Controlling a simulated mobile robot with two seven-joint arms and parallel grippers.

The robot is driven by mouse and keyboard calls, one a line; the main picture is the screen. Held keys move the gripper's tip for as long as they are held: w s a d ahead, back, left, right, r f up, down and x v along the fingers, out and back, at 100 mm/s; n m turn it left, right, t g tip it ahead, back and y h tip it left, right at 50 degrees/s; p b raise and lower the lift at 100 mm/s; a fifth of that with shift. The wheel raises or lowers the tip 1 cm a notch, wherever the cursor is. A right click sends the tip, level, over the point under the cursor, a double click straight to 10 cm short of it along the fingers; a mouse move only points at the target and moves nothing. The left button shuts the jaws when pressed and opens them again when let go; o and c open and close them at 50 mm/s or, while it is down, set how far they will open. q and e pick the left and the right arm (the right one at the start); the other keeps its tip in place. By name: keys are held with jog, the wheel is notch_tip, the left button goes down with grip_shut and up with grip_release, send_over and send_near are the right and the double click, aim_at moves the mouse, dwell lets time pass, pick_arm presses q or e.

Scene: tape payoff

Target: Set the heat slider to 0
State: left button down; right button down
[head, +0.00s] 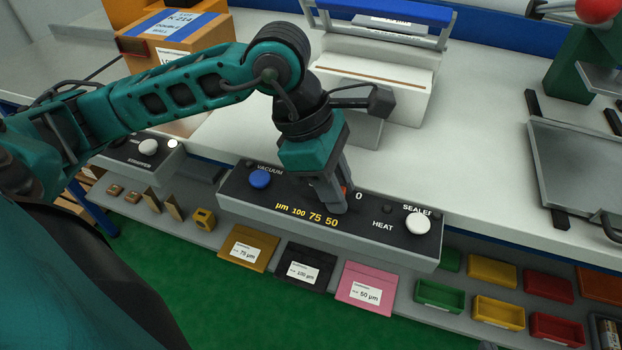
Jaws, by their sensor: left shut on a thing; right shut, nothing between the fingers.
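The dark control panel (290,203) along the bench's front edge carries a heat scale marked µm 100, 75, 50 and 0. My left gripper (340,207) comes down from above onto this scale, between the 50 and 0 marks, with the 0 just right of its fingers. It is shut on the heat slider, whose knob is mostly hidden by the fingers. The slider's exact setting cannot be read. My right gripper is not in view.
A blue VACUUM button (260,179) and a white SEALER button (418,223) flank the scale. The white sealing machine (375,80) stands behind. Pink (366,288), black (305,268) and gold (248,247) pouches lie below the panel. Coloured bins (440,296) are at lower right.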

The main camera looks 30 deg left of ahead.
pick_arm(q)
jog(key=shift+w+d, duration=0.15)
jog(key=shift+d, duration=0.4)
jog(key=shift+w+d, duration=0.15)
jog(key=shift+d, duration=0.6)
pick_arm(e)
jog(key=shift+w+a+r, duration=0.15)
jog(key=shift+w+a, duration=0.05)
jog(key=shift+w, duration=0.05)
pick_arm(q)
jog(key=c, duration=0.9)
grip_release()
pick_arm(e)
jog(key=shift+s, duration=0.1)
pick_arm(q)
jog(key=p+v, duration=0.1)
jog(key=v, duration=1.2)
jog(key=shift+d+p, duration=0.1)
jog(key=shift+p, duration=0.2)
pick_arm(e)
jog(key=shift+s+d+r, duration=0.15)
jog(key=shift+s+d, duration=0.1)
jog(key=shift+d, duration=0.15)
jog(key=shift+r, duration=0.1)
